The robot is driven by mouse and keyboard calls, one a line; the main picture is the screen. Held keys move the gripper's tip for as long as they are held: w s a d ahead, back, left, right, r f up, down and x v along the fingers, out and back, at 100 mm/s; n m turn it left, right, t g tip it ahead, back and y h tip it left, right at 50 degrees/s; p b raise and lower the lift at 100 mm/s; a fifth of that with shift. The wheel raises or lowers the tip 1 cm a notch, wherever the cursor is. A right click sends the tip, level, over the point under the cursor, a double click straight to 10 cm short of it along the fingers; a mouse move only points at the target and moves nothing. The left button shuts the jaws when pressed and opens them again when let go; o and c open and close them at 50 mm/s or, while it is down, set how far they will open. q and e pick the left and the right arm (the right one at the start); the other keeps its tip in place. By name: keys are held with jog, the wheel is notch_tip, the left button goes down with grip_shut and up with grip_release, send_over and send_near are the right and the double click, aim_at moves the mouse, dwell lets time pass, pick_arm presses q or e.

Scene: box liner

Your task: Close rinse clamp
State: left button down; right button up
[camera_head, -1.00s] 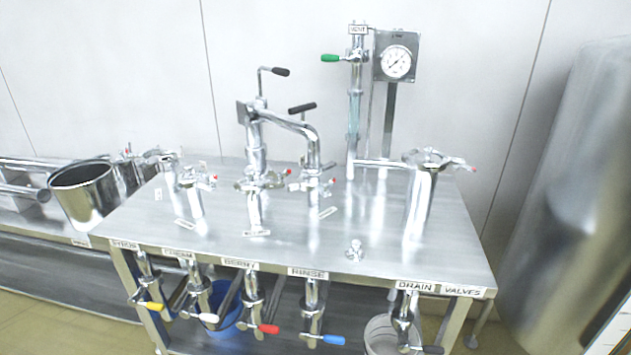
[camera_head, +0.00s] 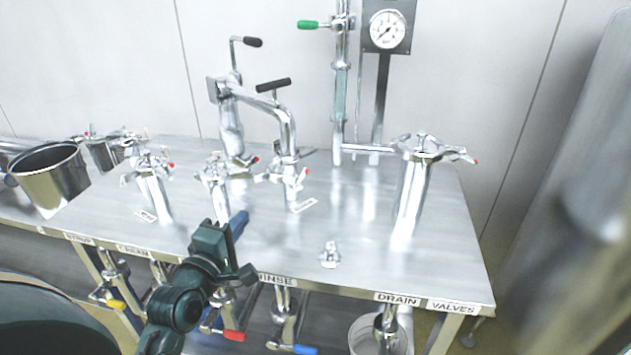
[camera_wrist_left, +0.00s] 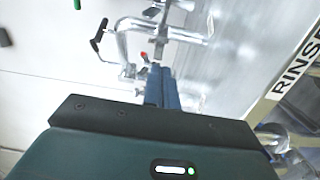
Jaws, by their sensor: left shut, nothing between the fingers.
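The RINSE label (camera_head: 276,281) is on the table's front edge, above a valve with a blue handle (camera_head: 300,349). Behind it on the table, a silver pipe stub carries a clamp (camera_head: 287,176) with a red-tipped lever, below the end of a bent pipe. I cannot tell whether this clamp is open or closed. My left gripper (camera_head: 240,222) is shut and empty, held over the table in front and left of that clamp. Its blue fingers also show in the left wrist view (camera_wrist_left: 161,85), pointing toward a clamp with a red tip. My right gripper is not in view.
Other clamped stubs stand at left (camera_head: 152,172) and middle (camera_head: 215,172). A taller cylinder (camera_head: 410,195) with a clamp stands at right. A small loose metal fitting (camera_head: 330,255) lies on the table. The gauge column rises at the back. Table space right of the gripper is mostly clear.

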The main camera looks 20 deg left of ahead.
pick_arm(q)
jog(key=w, duration=0.1)
send_near(279, 177)
jog(key=w+a, duration=0.2)
jog(key=w, duration=0.1)
jog(key=shift+w+d+p, duration=0.3)
jog(key=shift+w+p, duration=0.05)
jog(key=shift+w, duration=0.2)
jog(key=shift+w+d+p, duration=0.3)
jog(key=shift+w+p, duration=0.05)
jog(key=shift+w, duration=0.25)
jog(key=shift+w+d+f, duration=0.15)
jog(key=shift+w+d, duration=0.25)
jog(key=shift+w, duration=0.1)
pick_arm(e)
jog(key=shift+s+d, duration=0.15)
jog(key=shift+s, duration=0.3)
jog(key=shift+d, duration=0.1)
